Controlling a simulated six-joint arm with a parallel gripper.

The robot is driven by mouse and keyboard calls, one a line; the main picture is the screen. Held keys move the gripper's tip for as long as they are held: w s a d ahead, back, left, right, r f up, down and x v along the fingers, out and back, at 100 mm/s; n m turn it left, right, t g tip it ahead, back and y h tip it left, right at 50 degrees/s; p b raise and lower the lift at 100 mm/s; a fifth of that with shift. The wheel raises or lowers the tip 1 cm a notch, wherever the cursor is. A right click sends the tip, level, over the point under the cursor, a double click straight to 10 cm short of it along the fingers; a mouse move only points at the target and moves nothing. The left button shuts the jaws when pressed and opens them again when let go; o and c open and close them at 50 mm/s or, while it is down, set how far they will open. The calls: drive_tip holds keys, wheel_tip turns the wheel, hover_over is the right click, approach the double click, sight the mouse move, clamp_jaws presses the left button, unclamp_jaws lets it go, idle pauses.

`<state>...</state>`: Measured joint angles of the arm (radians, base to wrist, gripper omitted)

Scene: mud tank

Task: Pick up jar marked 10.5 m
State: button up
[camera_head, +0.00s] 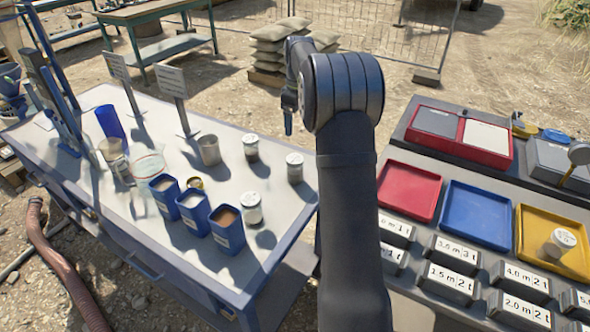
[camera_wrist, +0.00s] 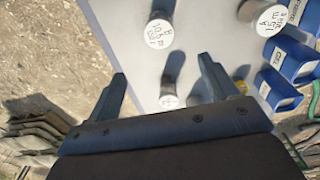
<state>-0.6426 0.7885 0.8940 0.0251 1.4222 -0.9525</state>
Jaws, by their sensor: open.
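A white-lidded jar (camera_wrist: 159,36) in the wrist view has lid writing that seems to read 10.5 m, with a B. It appears to be the jar (camera_head: 294,168) at the right edge of the white table. A second jar (camera_wrist: 168,102) with partly hidden writing shows between my fingers lower down. A third jar (camera_wrist: 270,18), marked A 1.5 m, stands beside the blue boxes. My gripper (camera_wrist: 163,66) is open and empty above the table, with the 10.5 m jar just beyond the fingertips. In the head view one finger (camera_head: 288,120) shows; my arm hides the rest.
Blue boxes (camera_head: 226,228), a grey cup (camera_head: 209,150) and a clear beaker (camera_head: 149,165) crowd the table's middle. Signs (camera_head: 173,92) stand at the back. Right of my arm are red (camera_head: 408,190), blue (camera_head: 477,213) and yellow (camera_head: 545,218) trays; a jar (camera_head: 560,241) sits in the yellow one.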

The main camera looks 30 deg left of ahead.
sight(295, 158)
drive_tip(key=f, duration=0.6)
drive_tip(key=f+n, duration=0.1)
drive_tip(key=f, duration=0.5)
drive_tip(key=f+n, duration=0.1)
drive_tip(key=f, duration=0.5)
drive_tip(key=shift+w+a+h, duration=0.25)
drive_tip(key=shift+a+h, duration=0.05)
drive_tip(key=shift+a, duration=0.1)
drive_tip(key=c, duration=1.5)
